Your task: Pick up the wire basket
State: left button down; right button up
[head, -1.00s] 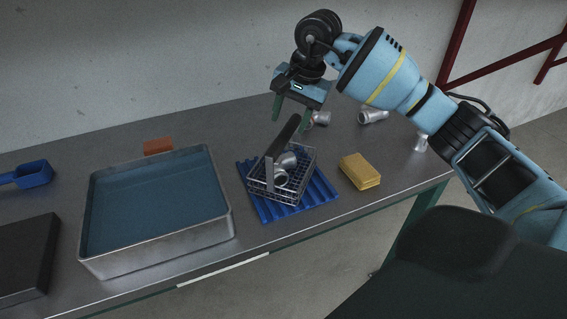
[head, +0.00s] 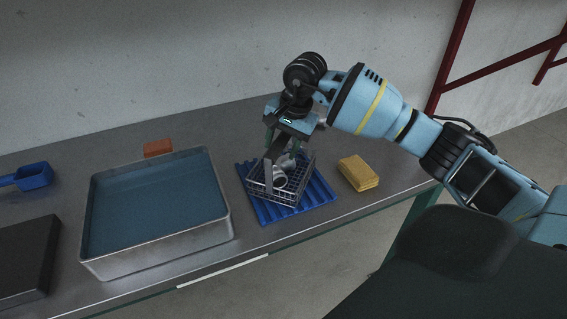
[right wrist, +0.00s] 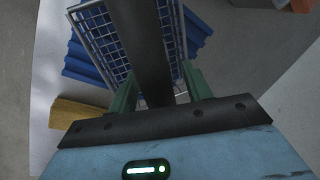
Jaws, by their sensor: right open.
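The wire basket (head: 272,195) stands on a blue ribbed mat (head: 318,190) on the metal table. It has a dark handle bar across its top and grey metal castings (head: 281,178) inside. My right gripper (head: 282,142) is above the basket, pointing down at the handle. In the right wrist view, the open green fingers of my right gripper (right wrist: 160,84) are on either side of the dark handle (right wrist: 146,42), with the basket's mesh (right wrist: 98,30) beyond. Contact with the handle cannot be told. My left gripper is not in view.
A metal tub (head: 160,252) of blue liquid stands left of the mat. A yellow sponge (head: 358,173) lies to the right. An orange-brown block (head: 158,147), a blue scoop (head: 33,176) and a dark slab (head: 25,260) are farther left. A wall stands behind the table.

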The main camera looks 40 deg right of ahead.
aim_at(281, 133)
grip_shut()
jog(key=shift+r, duration=0.1)
dwell(0.3)
jog(key=shift+r, duration=1.8)
jog(key=s+a+b, duration=0.1)
jog(key=s+a, duration=0.3)
jog(key=s, duration=0.2)
jog(key=s+a+r, duration=0.1)
jog(key=s+a, duration=0.3)
jog(key=s, duration=0.3)
jog(key=shift+s+r+b, duration=0.15)
jog(key=shift+s+b, duration=0.15)
jog(key=shift+b, duration=0.05)
